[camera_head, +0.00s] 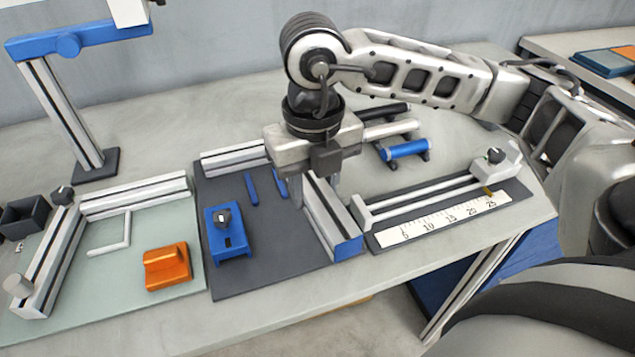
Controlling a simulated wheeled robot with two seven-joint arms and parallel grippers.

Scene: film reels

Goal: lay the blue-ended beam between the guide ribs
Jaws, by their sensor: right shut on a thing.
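The blue-ended beam (328,217) is a silver profile with dark slots and a blue cap at its near end. It lies at the right edge of the dark plate (285,265); I cannot tell whether it rests there or hangs just above. My right gripper (315,190) points down with one finger on each side of the beam, shut on it, and hides its far part. Two thin blue ribs, apparently the guide ribs (251,188), stand on the plate left of the beam. My left gripper is out of view.
A blue clamp block (228,235) stands on the plate's left part, with another silver profile (232,159) along its back. A ruler slide (435,212) lies close on the right. An orange block (166,267) sits on the pale green mat (105,310) at left.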

